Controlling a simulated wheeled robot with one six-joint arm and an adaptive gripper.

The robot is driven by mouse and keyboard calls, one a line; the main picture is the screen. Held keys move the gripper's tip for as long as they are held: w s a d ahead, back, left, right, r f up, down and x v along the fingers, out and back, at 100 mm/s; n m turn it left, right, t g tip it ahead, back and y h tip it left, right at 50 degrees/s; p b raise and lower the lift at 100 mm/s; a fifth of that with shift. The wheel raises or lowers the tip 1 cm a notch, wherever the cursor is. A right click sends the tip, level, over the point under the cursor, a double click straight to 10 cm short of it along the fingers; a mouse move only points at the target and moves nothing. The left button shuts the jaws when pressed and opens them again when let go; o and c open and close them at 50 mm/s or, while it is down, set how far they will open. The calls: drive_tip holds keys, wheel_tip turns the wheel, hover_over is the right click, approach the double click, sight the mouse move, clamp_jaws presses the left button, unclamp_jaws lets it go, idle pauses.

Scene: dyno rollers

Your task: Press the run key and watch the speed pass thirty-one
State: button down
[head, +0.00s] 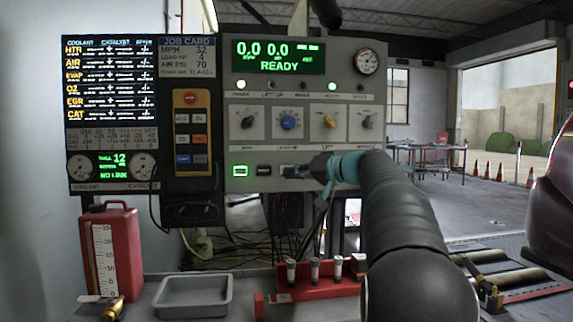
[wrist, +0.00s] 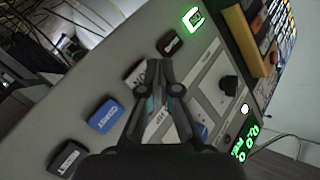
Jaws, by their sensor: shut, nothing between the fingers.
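The dyno console (head: 345,150) has a green display (head: 278,56) reading 0.0, 0.0 and READY. A row of keys runs along its lower edge. A green-lit key (head: 240,171) and a dark key (head: 264,171) show at the left. The wrist view shows the lit key (wrist: 193,19), a dark key (wrist: 171,43), a pale key (wrist: 134,76), a blue key (wrist: 103,114) and another dark key (wrist: 68,158). I cannot tell which is the run key. My gripper (head: 290,172) is shut and empty in front of the row, partly covering the pale key; contact is unclear.
A job card (head: 187,58) shows MPH 32. Knobs (head: 288,122) sit above the keys. Below are a red can (head: 110,250), a grey tray (head: 194,296) and a red rack (head: 322,290) with several small tubes. Cables hang under the console. Rollers (head: 510,275) lie at right.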

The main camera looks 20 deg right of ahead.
drive_tip(key=shift+w+d, duration=0.15)
drive_tip(key=shift+w, duration=0.55)
drive_tip(key=shift+w, duration=0.1)
idle(0.9)
drive_tip(key=shift+w+d, duration=0.15)
drive_tip(key=shift+w, duration=0.15)
